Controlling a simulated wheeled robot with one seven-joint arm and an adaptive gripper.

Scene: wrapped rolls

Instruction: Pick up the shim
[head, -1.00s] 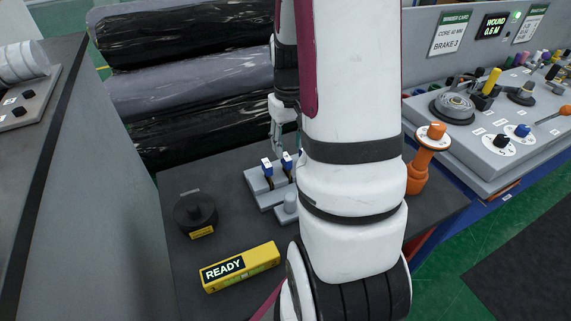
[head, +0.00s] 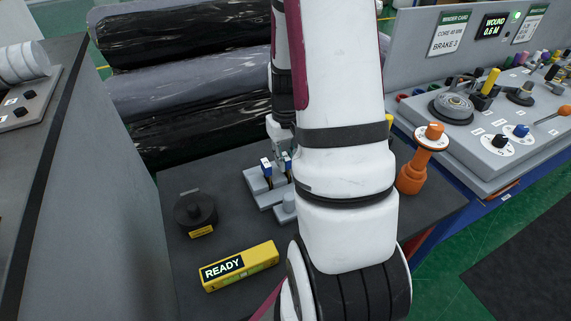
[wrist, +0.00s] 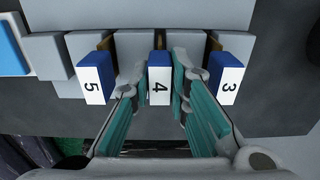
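Three blue-topped shims with white number labels stand in a grey slotted holder (head: 262,198). In the wrist view they read 5 (wrist: 94,78), 4 (wrist: 160,80) and 3 (wrist: 226,79). My gripper (wrist: 157,72) is open, its two teal-padded fingers on either side of shim 4. The right finger looks very close to shim 4; I cannot tell whether it touches. In the head view two shims show, the left one (head: 266,169) clearly. My arm hides part of the holder and most of my gripper there.
On the dark table are a black round weight (head: 195,212) and a yellow READY box (head: 239,266). An orange post (head: 414,172) stands right of my arm. A grey control panel (head: 490,135) is at right, wrapped rolls (head: 190,80) behind.

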